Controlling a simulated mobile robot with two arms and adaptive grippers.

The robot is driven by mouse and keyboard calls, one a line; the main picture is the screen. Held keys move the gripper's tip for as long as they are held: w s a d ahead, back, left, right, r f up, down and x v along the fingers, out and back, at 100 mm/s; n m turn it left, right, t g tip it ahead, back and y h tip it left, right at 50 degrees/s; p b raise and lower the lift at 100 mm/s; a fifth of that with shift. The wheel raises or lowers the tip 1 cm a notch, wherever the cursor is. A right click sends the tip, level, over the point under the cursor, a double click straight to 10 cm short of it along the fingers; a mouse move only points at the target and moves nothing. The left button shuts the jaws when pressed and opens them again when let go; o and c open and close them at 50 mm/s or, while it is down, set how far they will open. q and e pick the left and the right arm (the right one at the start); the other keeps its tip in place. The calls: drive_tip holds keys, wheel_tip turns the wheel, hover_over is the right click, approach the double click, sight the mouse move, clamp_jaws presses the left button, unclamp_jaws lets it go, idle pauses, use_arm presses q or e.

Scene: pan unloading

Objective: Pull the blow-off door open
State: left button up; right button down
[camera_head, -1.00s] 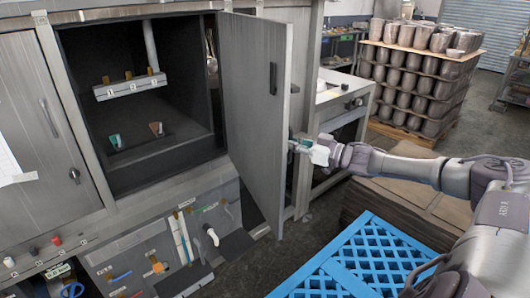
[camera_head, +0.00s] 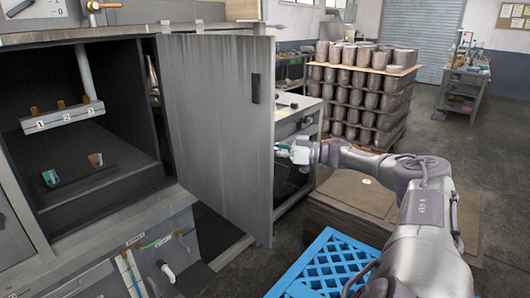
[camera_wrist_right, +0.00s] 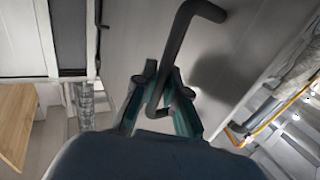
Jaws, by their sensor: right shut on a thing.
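The grey metal blow-off door (camera_head: 212,130) stands open, swung out from the right side of the dark cabinet opening. A small dark latch part (camera_head: 256,88) is on its visible inner face. My right gripper (camera_head: 283,150) is at the door's free edge, partly hidden behind it. In the right wrist view, the green-tipped fingers (camera_wrist_right: 164,80) are shut around the dark bent bar handle (camera_wrist_right: 172,50) on the door's outer face (camera_wrist_right: 135,30). My left gripper is not in view.
Stacked pots (camera_head: 358,100) stand behind.

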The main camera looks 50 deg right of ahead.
drive_tip(key=shift+r, duration=0.1)
drive_tip(key=c, duration=1.2)
unclamp_jaws()
drive_tip(key=shift+w, duration=0.1)
drive_tip(key=v, duration=1.2)
